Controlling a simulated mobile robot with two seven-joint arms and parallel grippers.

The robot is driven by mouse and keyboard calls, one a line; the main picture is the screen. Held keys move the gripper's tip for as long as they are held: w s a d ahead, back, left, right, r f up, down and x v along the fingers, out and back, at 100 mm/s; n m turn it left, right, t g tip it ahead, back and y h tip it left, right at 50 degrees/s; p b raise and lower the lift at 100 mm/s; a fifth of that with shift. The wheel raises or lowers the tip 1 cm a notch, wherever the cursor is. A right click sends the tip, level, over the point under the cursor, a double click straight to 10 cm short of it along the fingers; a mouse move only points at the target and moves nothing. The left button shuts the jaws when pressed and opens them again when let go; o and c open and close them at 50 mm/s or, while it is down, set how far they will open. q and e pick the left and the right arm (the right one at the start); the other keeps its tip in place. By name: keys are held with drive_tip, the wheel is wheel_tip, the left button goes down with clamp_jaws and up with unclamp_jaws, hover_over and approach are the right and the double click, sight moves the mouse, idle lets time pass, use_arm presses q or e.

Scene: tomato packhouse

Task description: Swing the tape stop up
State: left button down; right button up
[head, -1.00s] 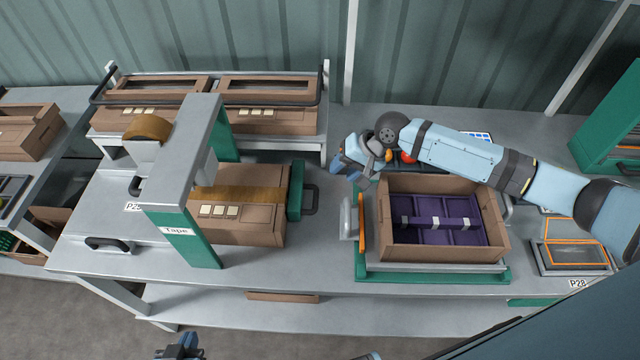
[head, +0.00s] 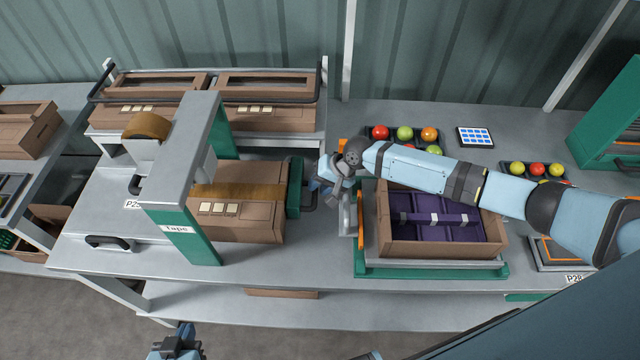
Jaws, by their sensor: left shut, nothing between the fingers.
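The tape station, a grey arch with a green leg (head: 188,236) marked "Tape", stands over a closed cardboard box (head: 245,222) with brown tape along its top. The tape stop, a green upright plate (head: 294,186) with a dark handle (head: 309,193), stands at the box's right end. My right gripper (head: 319,187) is close beside the stop's handle, on its right. Its fingers are small and partly hidden, so I cannot tell whether they touch the handle or how far apart they are. My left gripper (head: 176,346) is shut and empty at the bottom edge, in front of the bench.
An open carton (head: 440,247) with a purple insert sits on a green-framed stand (head: 430,270) below my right arm. Trays of tomatoes and a blue-and-white panel (head: 475,137) lie behind. Two boxes (head: 266,88) rest on a rear shelf. A roll of tape (head: 147,125) tops the station.

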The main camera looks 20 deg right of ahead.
clamp_jaws()
drive_tip(key=shift+r, duration=0.1)
drive_tip(key=shift+w+r+g+p, duration=0.2)
drive_tip(key=shift+r+g+p, duration=0.3)
drive_tip(key=shift+g, duration=0.1)
drive_tip(key=shift+w+d+r+m+g+y+p, duration=0.1)
drive_tip(key=shift+w+r+m+g+y+p, duration=0.2)
drive_tip(key=shift+r+m+g+y+p, duration=0.35)
drive_tip(key=shift+w+d+r+m+g+y, duration=0.25)
drive_tip(key=shift+w+r+g+y, duration=0.15)
drive_tip(key=shift+g, duration=0.4)
drive_tip(key=shift+w+d+r+m+g+y, duration=0.2)
drive_tip(key=shift+w+r+g+y, duration=0.2)
drive_tip(key=shift+g, duration=0.35)
drive_tip(key=shift+s, duration=0.1)
